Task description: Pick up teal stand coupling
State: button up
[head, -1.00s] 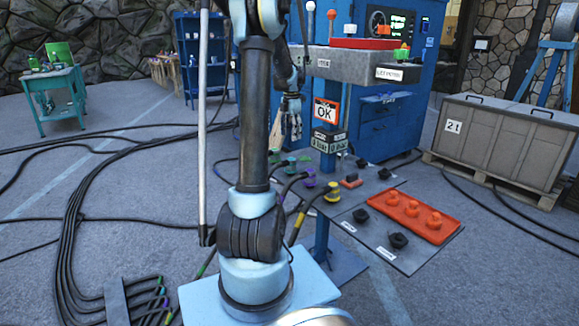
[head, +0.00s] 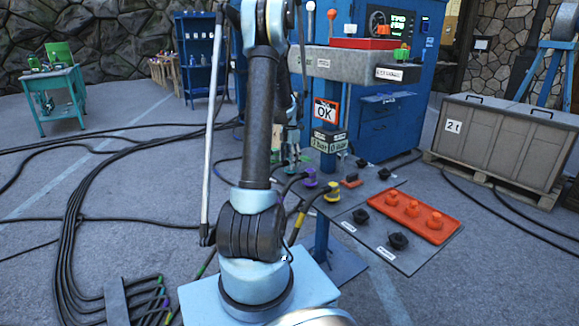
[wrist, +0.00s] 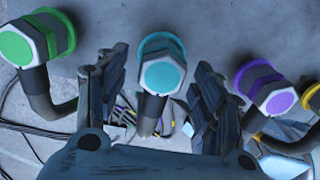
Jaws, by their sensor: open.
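The teal coupling (wrist: 162,72) shows in the wrist view as a white hex body with a teal face and rim, on a dark cable. My gripper (wrist: 160,66) is open, with one finger on each side of the coupling. Neither finger is clearly seen touching it. In the head view my gripper (head: 292,155) is low over the stand's panel, partly behind my arm, and the teal coupling is not clearly visible there.
A green coupling (wrist: 33,42) is left of the gripper and a purple one (wrist: 266,88) is close to its right finger. A yellow coupling (head: 332,191) is farther right.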

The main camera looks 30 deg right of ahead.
jog(key=shift+f, duration=1.05)
jog(key=c, duration=1.3)
jog(key=shift+o, duration=0.2)
